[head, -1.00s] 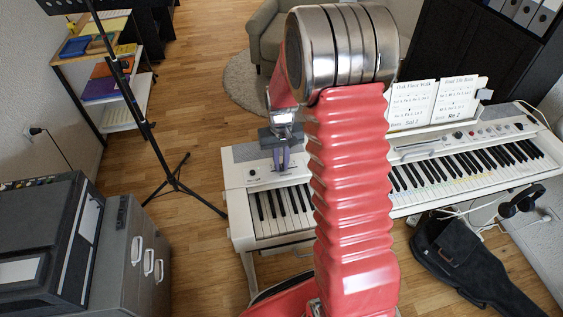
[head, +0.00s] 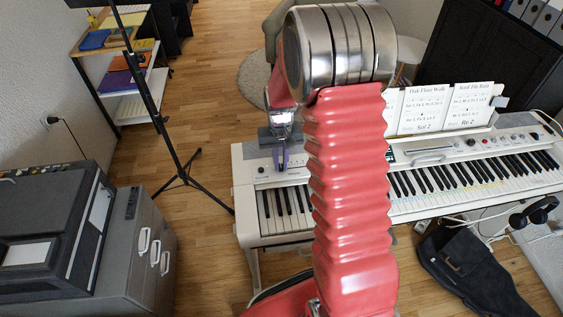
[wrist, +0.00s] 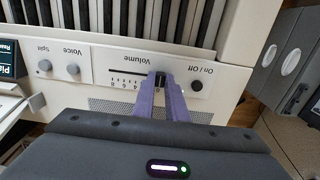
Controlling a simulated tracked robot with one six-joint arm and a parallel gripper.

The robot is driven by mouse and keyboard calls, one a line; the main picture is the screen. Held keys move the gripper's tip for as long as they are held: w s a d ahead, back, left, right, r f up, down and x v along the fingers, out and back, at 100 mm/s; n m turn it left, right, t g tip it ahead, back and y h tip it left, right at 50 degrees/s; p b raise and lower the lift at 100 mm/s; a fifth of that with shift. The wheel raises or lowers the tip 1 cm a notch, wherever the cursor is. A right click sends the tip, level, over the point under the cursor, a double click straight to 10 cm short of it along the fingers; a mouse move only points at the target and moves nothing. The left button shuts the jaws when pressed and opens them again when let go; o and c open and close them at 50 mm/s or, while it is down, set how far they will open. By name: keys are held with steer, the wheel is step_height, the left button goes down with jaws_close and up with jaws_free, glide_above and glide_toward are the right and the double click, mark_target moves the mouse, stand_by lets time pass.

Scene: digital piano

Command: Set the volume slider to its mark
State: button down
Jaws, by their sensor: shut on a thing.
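The volume slider (wrist: 160,80) is a small dark knob in a slot on the white piano panel, in the wrist view. It stands near the On/Off end of its printed scale (wrist: 128,80). My gripper (wrist: 161,80) has its purple fingers closed on the knob from both sides. The fingertips hide part of the knob and the numbers near it. I cannot make out the target mark. In the head view my gripper (head: 281,164) is over the piano's left end panel, and the slider is hidden there.
The round On/Off button (wrist: 196,85) is close beside the fingers. Two knobs (wrist: 73,69) and a small screen (wrist: 10,72) lie farther left. Piano keys (wrist: 135,20) run along the panel's edge. A music stand (head: 180,165) and grey cabinet (head: 140,250) stand left of the piano.

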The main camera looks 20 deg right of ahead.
steer(key=shift+a, duration=0.25)
steer(key=c, duration=1.8)
jaws_free()
steer(key=shift+o, duration=0.2)
steer(key=shift+r, duration=0.45)
step_height(320, 180, up, 13)
steer(key=shift+f, duration=0.1)
